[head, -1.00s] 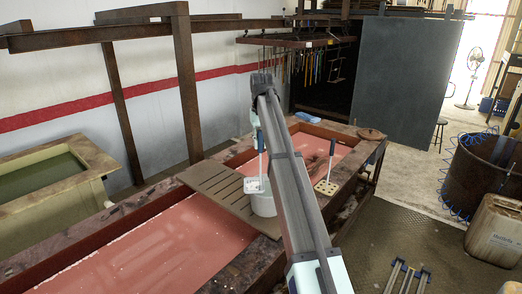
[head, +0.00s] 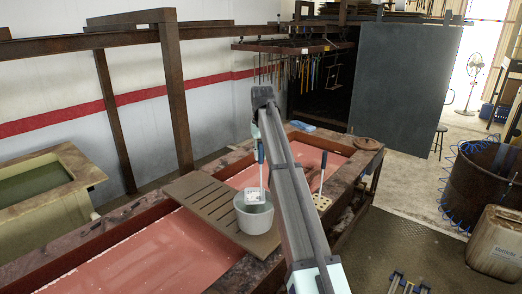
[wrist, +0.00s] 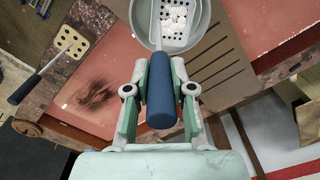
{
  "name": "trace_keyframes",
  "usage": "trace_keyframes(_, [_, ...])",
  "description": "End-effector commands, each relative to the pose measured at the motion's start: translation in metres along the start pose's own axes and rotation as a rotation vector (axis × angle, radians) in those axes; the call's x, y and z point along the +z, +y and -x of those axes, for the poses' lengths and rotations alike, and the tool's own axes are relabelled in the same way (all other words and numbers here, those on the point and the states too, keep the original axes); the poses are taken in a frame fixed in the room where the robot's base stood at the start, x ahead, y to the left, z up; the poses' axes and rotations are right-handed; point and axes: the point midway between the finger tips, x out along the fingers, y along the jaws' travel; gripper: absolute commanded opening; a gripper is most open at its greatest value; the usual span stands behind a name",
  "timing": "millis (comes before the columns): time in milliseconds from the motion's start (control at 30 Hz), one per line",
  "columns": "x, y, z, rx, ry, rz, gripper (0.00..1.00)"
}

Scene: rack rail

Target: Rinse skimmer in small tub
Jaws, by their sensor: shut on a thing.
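My gripper (wrist: 160,78) is shut on the blue handle of a skimmer (wrist: 175,28), seen in the wrist view. White bits lie on the skimmer's perforated metal head. In the head view the skimmer (head: 254,196) hangs with its handle upright and its head at the mouth of the small tub (head: 253,222). I cannot tell whether the head touches the liquid. The small tub is a pale round pail, also seen in the wrist view (wrist: 141,34). It stands on a slatted board (head: 205,203). My arm hides part of the area to its right.
A long rusty tank with pink-red liquid (head: 140,262) runs under the board. A second skimmer (head: 322,203) rests at the tank's right rim. A brown lid (head: 368,143) lies at the far corner. A hanging rack (head: 285,46) is behind.

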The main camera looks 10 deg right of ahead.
Motion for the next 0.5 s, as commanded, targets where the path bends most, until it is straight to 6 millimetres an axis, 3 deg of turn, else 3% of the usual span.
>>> trace_keyframes(500, [0.001, 0.001, -0.049, 0.000, -0.001, 0.000, 0.00])
